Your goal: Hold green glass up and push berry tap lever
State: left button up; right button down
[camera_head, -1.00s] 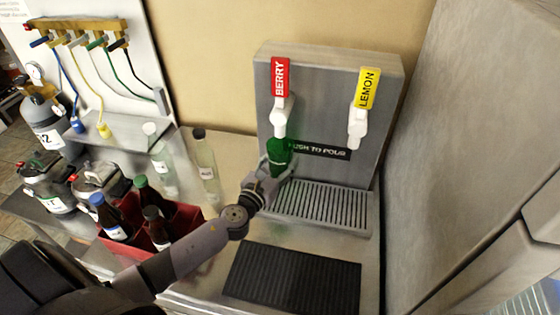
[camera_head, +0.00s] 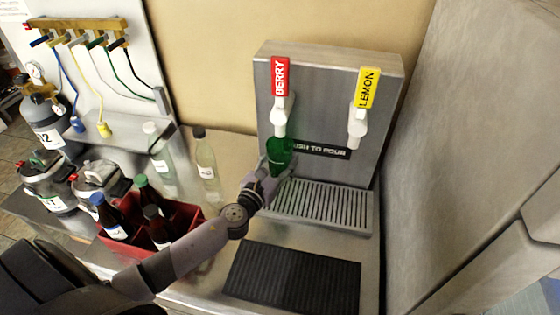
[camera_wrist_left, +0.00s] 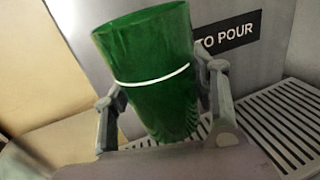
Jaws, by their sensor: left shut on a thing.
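The green glass (camera_head: 280,152) is upright under the red berry tap (camera_head: 280,100), its rim just below the white spout. It also shows in the left wrist view (camera_wrist_left: 150,75), slightly tilted in that picture, with a pale line around it. My left gripper (camera_head: 266,166) is shut on the glass, with one finger on each side of it in the left wrist view (camera_wrist_left: 165,105). The berry lever, marked BERRY, stands up above its spout. I see no liquid in the glass. My right gripper is not in view.
The yellow lemon tap (camera_head: 366,90) is to the right on the same steel dispenser. A slotted drip tray (camera_head: 325,205) lies below the taps. A black mat (camera_head: 292,280) is in front. Clear bottles (camera_head: 206,160) and a red crate (camera_head: 190,215) of dark bottles stand left.

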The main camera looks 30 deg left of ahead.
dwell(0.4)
pick_arm(q)
jog(key=shift+s+d+f+b, duration=0.2)
jog(key=shift+s+f+b, duration=0.3)
jog(key=shift+s, duration=0.2)
jog(key=shift+s+d+f+b, duration=0.15)
jog(key=shift+s+f+b, duration=0.3)
jog(key=shift+s, duration=0.25)
jog(key=shift+s+d, duration=0.7)
jog(key=shift+s, duration=2.1)
jog(key=b, duration=0.1)
send_near(277, 173)
jog(key=d, duration=0.1)
jog(key=s+d, duration=0.1)
jog(key=d, duration=0.1)
jog(key=shift+s, duration=0.3)
jog(key=shift+f, duration=0.1)
